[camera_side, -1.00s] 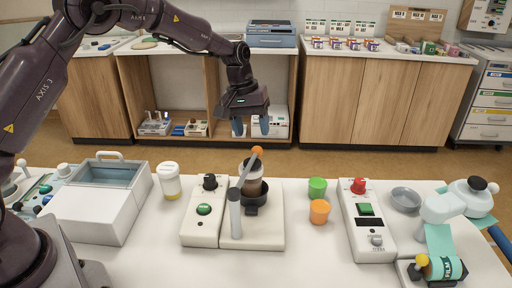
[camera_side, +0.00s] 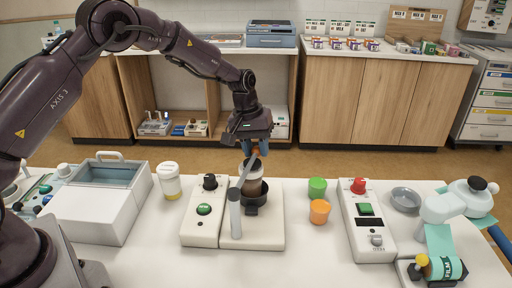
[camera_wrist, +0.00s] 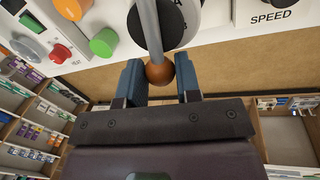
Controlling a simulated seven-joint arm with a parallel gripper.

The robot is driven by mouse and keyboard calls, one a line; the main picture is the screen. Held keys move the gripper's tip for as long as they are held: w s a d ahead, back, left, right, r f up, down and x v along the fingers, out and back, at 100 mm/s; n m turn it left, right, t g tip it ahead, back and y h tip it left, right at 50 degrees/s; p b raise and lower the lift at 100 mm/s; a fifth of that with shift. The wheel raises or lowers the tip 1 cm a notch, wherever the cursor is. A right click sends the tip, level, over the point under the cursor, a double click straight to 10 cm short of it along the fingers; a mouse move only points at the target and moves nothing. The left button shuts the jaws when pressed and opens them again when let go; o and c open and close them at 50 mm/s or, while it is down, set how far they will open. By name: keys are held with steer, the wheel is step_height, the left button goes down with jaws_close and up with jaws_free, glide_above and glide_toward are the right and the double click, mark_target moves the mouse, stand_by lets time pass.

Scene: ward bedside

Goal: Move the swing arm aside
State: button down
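The swing arm (camera_side: 247,173) is a grey bar on a grey post (camera_side: 235,217). In the side view the fingers partly hide the knob.
Left of the base are a white control box (camera_side: 204,213), a lidded cup (camera_side: 169,181) and a bath-like box (camera_side: 105,198).

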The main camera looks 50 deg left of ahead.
steer(key=shift+w+d+m, duration=0.35)
steer(key=shift+d+m, duration=0.15)
steer(key=shift+d, duration=0.1)
steer(key=s+d+m+g, duration=0.2)
steer(key=d+m, duration=1.2)
steer(key=d, duration=0.4)
steer(key=shift+s+d+g, duration=0.25)
steer(key=shift+s+g, duration=0.05)
steer(key=shift+s, duration=0.1)
steer(key=shift+s+d, duration=0.1)
steer(key=c, duration=0.8)
jaws_free()
steer(key=shift+r, duration=0.15)
steer(key=r, duration=0.4)
steer(key=w+a+r, duration=0.1)
steer(key=r, duration=0.3)
steer(key=a+r, duration=0.1)
steer(key=r, duration=0.3)
steer(key=shift+w+r, duration=0.25)
steer(key=shift+w, duration=0.15)
